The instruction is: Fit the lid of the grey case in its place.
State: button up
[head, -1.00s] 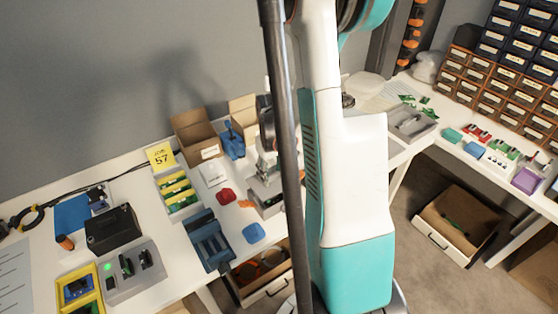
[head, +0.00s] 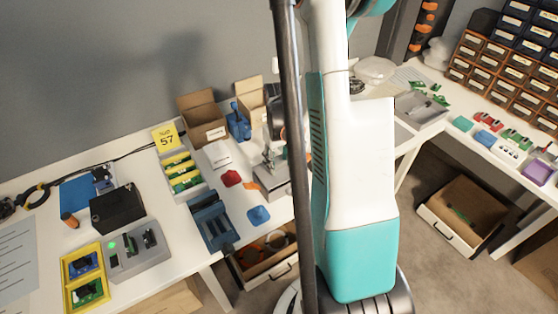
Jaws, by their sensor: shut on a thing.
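My gripper (head: 271,156) is small in the head view, partly hidden behind the dark pole and my own white and teal arm. It points down over a grey box-like thing (head: 270,182) on the left bench, which may be the grey case. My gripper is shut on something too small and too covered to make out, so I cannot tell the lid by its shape. Whether the held thing touches the grey thing cannot be told. The right side of the grey thing is hidden.
Around it lie a red piece (head: 231,178), a blue piece (head: 258,215) and a blue fixture (head: 211,224). An open carton (head: 202,118) stands behind. A grey tray (head: 408,116) is on the right bench.

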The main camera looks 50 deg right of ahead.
jog(key=shift+f+b, duration=0.65)
jog(key=shift+f, duration=0.2)
jog(key=o, duration=1.2)
jog(key=shift+r, duration=0.1)
notch_tip(320, 180, up, 12)
